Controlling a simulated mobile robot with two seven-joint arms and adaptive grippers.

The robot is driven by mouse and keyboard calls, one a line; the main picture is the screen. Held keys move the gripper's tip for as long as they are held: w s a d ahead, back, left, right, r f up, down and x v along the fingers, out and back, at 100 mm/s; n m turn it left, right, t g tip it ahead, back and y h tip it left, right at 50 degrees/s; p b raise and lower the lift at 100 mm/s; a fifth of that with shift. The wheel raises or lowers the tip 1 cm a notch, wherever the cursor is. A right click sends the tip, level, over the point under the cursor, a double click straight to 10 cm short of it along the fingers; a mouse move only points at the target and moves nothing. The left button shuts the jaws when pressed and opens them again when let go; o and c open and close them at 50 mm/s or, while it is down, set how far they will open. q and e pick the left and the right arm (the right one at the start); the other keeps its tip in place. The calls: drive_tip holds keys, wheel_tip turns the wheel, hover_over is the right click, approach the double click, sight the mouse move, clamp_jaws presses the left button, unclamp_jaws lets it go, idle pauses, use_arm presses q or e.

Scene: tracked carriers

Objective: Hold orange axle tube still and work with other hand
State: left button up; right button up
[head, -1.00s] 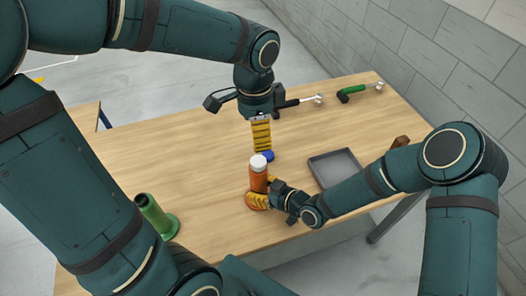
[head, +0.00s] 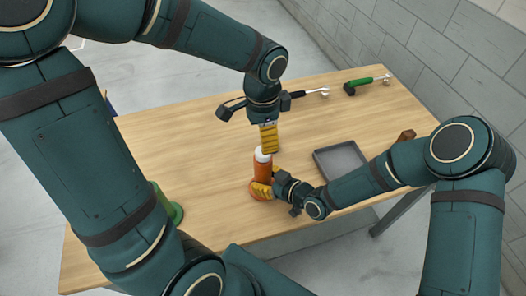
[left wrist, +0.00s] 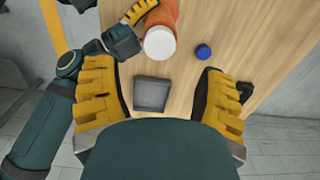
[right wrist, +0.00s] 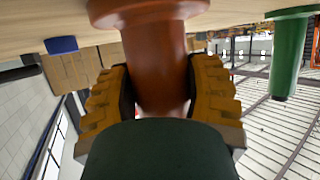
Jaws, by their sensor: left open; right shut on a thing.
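The orange axle tube (head: 262,172) stands upright on its wide flange on the table, with a white piece (head: 262,154) at its top. My right gripper (head: 262,189) is shut around the tube's lower part; the right wrist view shows its yellow fingers on both sides of the tube (right wrist: 158,70). My left gripper (head: 269,150) is open and empty, just above and beside the white top. In the left wrist view the white top (left wrist: 160,43) lies ahead of the open fingers. A small blue round piece (left wrist: 203,52) lies on the table near the tube; the head view hides it.
A grey tray (head: 340,162) sits right of the tube. A green flanged tube (head: 175,212) is mostly hidden behind my left arm. A black-handled tool (head: 310,93), a green-handled tool (head: 368,82) and a brown block (head: 406,135) lie towards the far and right edges.

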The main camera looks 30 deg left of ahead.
sight(260, 157)
use_arm(q)
drive_tip(key=shift+f, duration=3.4)
drive_tip(key=c, duration=0.9)
drive_tip(key=shift+m, duration=0.3)
drive_tip(key=shift+c, duration=1.2)
drive_tip(key=m, duration=0.3)
drive_tip(key=shift+m, duration=0.3)
drive_tip(key=m, duration=0.3)
drive_tip(key=shift+m, duration=1.3)
